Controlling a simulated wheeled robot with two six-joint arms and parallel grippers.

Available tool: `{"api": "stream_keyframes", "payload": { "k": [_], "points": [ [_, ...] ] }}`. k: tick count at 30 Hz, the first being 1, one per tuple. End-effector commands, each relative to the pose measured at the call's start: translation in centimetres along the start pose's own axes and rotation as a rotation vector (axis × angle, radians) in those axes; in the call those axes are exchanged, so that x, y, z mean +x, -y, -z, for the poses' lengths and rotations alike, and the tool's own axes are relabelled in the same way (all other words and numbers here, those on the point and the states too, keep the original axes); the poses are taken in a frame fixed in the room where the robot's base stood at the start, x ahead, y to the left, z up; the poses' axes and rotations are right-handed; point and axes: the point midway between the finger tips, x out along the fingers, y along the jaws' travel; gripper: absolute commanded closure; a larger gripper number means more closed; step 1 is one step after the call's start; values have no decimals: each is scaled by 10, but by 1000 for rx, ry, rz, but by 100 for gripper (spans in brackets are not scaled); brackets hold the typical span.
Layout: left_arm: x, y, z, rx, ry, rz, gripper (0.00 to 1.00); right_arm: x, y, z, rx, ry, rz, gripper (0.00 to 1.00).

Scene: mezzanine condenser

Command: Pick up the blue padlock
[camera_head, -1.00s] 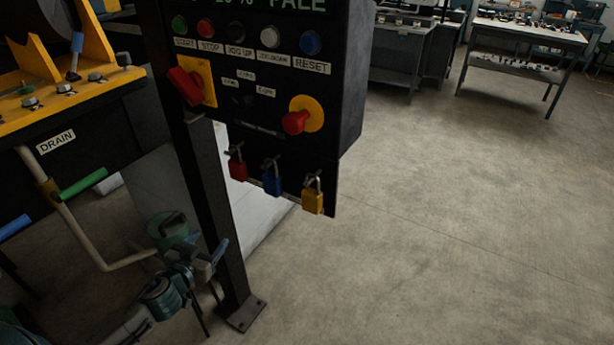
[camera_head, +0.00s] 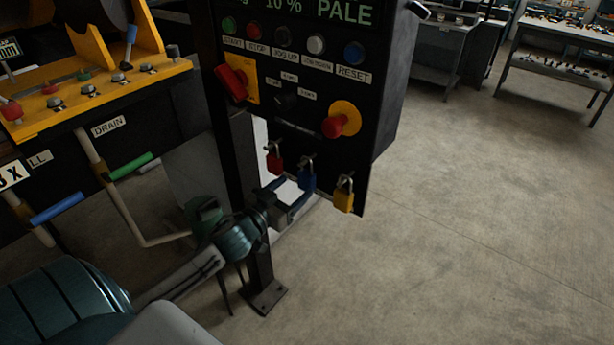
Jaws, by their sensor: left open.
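The blue padlock (camera_head: 307,179) hangs by its shackle from the lower edge of the black control panel, between the red padlock (camera_head: 274,162) and the yellow padlock (camera_head: 344,198). My left gripper (camera_head: 297,198) is open, just below and to the left of the blue padlock, with its fingers pointing toward it. One finger shows close to the padlock's lower part; I cannot tell whether they touch. My right gripper is not in view.
The black control panel (camera_head: 385,110) on a dark post carries buttons, a red switch (camera_head: 231,82) and a red emergency knob (camera_head: 335,125). A yellow machine (camera_head: 60,108) with green and blue handles stands left. Open concrete floor (camera_head: 470,240) lies right, with workbenches behind.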

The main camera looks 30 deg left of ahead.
Motion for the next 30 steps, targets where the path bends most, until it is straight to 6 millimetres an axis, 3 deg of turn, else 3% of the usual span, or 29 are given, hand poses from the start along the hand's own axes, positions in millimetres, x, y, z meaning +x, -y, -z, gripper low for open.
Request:
{"api": "stream_keyframes", "payload": {
  "k": [7,14,19,30],
  "points": [
    [10,-1,4,-3,-1,2,35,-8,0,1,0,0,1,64],
    [33,-4,9,-6,-3,1,35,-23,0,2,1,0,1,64],
    [49,-3,6,-3,-2,1,35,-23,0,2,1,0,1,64],
    [54,-4,5,0,0,0,35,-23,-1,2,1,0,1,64]
  ]
}}
